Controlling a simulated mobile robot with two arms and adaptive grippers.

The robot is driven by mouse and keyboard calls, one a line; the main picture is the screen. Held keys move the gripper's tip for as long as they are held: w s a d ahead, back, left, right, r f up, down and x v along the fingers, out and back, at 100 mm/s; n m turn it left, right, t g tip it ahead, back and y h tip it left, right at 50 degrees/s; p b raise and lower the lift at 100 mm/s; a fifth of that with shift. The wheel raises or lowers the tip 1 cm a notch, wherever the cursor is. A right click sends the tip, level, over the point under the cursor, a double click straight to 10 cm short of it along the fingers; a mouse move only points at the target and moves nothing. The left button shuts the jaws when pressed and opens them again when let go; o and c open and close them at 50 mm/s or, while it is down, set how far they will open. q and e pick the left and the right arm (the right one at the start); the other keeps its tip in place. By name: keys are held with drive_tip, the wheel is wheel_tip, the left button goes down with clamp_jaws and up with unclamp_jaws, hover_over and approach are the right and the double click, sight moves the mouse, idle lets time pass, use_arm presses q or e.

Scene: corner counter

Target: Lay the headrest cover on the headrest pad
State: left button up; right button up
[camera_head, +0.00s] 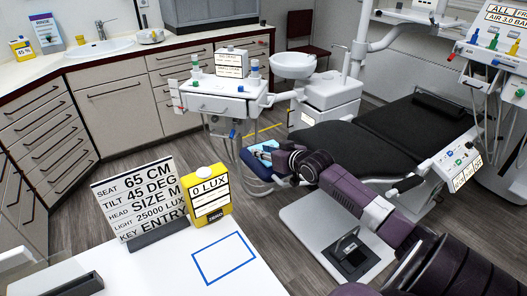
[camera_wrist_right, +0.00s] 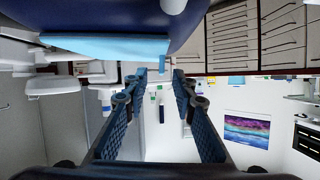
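The headrest pad is dark blue; in the head view (camera_head: 256,169) it is at the near end of the dental chair, partly hidden by my right gripper. The headrest cover is light blue; it lies on the pad in the head view (camera_head: 262,148) and shows as a sheet against the pad in the right wrist view (camera_wrist_right: 105,47). A small light blue tab hangs near the fingertips. My right gripper (camera_wrist_right: 160,83) is open, its fingers apart with nothing clearly between them, close beside the cover. In the head view it (camera_head: 279,152) is at the pad's right. My left gripper is not in view.
A white table with a blue outlined square (camera_head: 224,258), a settings card (camera_head: 137,196) and a yellow lux meter (camera_head: 209,194) is in front. The black chair seat (camera_head: 400,135) lies behind my right arm. A white instrument unit (camera_head: 218,97) stands beyond the pad.

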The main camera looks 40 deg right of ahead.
drive_tip(key=shift+s, duration=0.1)
drive_tip(key=v, duration=1.1)
drive_tip(key=shift+s+r, duration=0.25)
drive_tip(key=shift+s, duration=0.1)
drive_tip(key=shift+f, duration=0.1)
